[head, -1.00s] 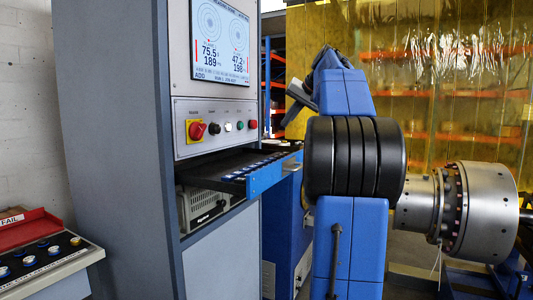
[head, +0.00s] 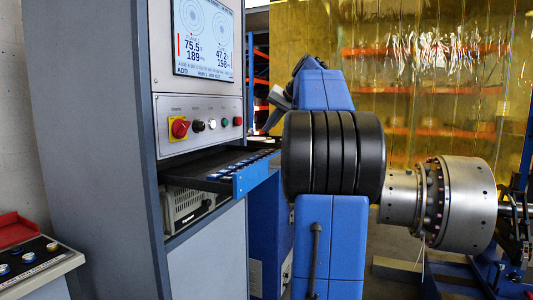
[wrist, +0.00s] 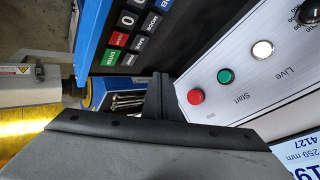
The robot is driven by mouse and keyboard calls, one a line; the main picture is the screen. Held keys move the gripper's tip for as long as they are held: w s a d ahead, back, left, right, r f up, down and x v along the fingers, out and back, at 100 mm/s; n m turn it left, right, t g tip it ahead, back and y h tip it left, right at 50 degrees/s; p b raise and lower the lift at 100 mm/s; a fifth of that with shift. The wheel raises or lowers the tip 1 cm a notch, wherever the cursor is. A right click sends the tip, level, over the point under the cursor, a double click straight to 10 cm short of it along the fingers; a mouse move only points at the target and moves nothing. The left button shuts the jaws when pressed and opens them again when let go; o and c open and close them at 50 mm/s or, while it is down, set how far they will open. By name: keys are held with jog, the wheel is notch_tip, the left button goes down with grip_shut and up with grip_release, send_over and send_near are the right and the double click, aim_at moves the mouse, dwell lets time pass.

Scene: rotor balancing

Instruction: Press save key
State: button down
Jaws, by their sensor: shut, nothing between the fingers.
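The keyboard drawer (head: 190,168) sticks out of the grey cabinet below the button panel, with a blue front edge. In the wrist view part of the black keyboard (wrist: 180,40) shows at the top, turned on its side, with a green key (wrist: 110,58), a red key (wrist: 118,40) and several pale and dark keys.
The button panel (head: 205,115) is close beside my gripper; its red button (wrist: 196,96) and green button (wrist: 225,76) show in the wrist view. A screen (head: 205,40) is above.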

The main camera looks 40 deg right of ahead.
aim_at(269, 152)
jog(key=shift+f, duration=2.6)
jog(key=shift+f, duration=0.85)
dwell(1.0)
jog(key=shift+r, duration=0.9)
jog(key=shift+r, duration=2.5)
jog(key=shift+s, duration=0.1)
